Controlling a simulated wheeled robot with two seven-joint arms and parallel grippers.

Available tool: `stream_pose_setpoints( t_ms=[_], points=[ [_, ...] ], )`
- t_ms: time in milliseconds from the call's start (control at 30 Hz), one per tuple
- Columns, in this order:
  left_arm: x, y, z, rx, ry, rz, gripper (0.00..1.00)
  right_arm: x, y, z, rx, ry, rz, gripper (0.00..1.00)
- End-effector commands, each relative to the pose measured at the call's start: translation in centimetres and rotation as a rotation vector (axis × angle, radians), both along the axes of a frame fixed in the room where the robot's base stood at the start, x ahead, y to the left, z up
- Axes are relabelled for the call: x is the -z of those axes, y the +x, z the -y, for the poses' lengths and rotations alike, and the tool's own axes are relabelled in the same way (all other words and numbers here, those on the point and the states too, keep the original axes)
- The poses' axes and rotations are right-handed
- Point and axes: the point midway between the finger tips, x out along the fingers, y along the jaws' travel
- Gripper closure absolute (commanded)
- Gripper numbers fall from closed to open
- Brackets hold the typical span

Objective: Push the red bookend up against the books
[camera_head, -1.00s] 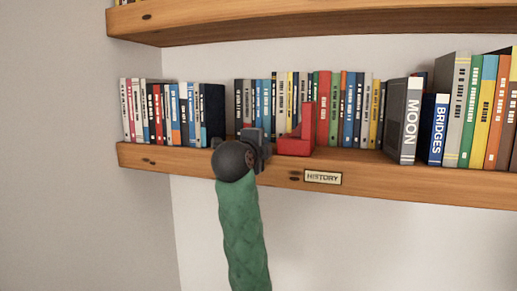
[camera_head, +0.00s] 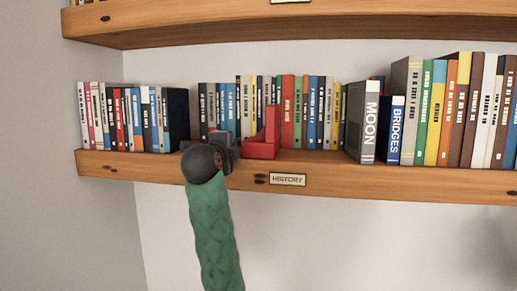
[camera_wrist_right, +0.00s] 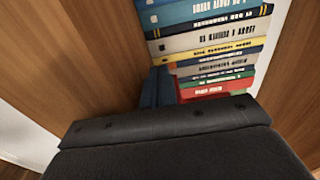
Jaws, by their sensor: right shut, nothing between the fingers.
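The red bookend (camera_head: 262,149) is L-shaped and stands upright on the wooden shelf (camera_head: 225,180). Its tall plate is on the right and its low foot points left. A gap of bare shelf separates it from the grey MOON book (camera_head: 363,122) on the right. My right gripper (camera_head: 231,147) is shut and empty, just left of the foot at shelf height. I cannot tell whether it touches the foot. The wrist view shows its dark blue fingers (camera_wrist_right: 158,88) before book spines; the red patch beside them is partly hidden by the gripper body. My left gripper is not in view.
A row of books (camera_head: 315,110) stands behind the bookend. More books (camera_head: 120,118) stand at the shelf's left end, and a BRIDGES book (camera_head: 395,130) stands right of MOON. A HISTORY label (camera_head: 288,180) is on the shelf edge. Another shelf (camera_head: 300,20) runs above.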

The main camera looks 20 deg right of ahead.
Motion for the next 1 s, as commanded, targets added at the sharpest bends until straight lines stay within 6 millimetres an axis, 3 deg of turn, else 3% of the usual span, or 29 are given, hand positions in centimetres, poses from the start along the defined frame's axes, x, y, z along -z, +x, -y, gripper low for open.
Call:
stream_pose_setpoints(
  t_ms=[1000],
  points=[
    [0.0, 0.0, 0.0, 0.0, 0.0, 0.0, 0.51, 0.0, -3.3, 4.8, 0.001, 0.0, 0.001, 1.0]
  ],
)
